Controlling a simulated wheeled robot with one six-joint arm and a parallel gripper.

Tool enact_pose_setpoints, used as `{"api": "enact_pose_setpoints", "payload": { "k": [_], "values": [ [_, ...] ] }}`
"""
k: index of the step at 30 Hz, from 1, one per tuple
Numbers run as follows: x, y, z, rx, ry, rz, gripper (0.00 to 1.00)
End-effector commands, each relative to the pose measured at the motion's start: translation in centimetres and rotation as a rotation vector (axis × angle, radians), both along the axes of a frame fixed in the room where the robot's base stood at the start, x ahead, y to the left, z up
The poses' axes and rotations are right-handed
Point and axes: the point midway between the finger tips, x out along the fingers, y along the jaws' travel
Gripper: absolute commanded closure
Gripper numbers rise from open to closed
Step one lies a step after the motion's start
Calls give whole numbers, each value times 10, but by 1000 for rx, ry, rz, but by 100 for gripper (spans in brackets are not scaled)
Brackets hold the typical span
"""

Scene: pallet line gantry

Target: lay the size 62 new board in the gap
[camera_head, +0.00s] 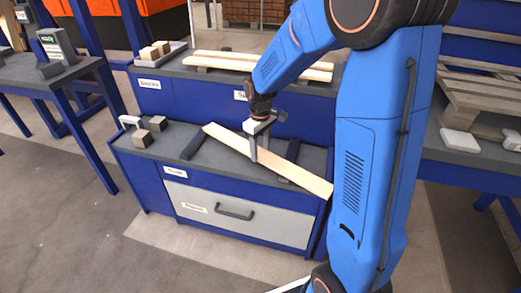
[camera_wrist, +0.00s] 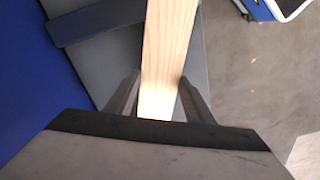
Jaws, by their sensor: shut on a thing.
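A long pale wooden board (camera_head: 310,180) lies diagonally over the dark bench top in the head view. My gripper (camera_head: 258,148) is shut on it near its middle, with the fingers pointing down. In the wrist view the board (camera_wrist: 170,45) runs between the two fingers of my gripper (camera_wrist: 160,92). I cannot tell whether the board rests on the dark bars (camera_head: 194,145) beneath it or is just above them. No size mark is readable on it. A slatted wooden pallet (camera_head: 480,92) is at the right; my arm hides part of that side, and no gap is clearly visible.
More pale boards (camera_head: 222,56) lie on the raised rear shelf. Small wooden blocks (camera_head: 153,50) sit at its left end. Two brown blocks (camera_head: 142,138) and a white-handled item (camera_head: 130,122) are on the bench's left. A grey drawer (camera_head: 240,213) is below. Floor is clear in front.

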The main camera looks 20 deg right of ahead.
Motion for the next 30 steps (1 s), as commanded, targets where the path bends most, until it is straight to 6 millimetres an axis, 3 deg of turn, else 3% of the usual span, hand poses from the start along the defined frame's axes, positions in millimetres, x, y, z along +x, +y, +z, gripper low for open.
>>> {"api": "enact_pose_setpoints", "payload": {
  "k": [12,13,15,25,30],
  "values": [
    [2,-1,-5,0,-1,0,82],
    [2,-1,-5,0,-1,0,45],
    [2,-1,-5,0,-1,0,33],
    [2,-1,-2,0,-2,0,33],
    [3,-1,15,0,-4,0,33]
  ]
}}
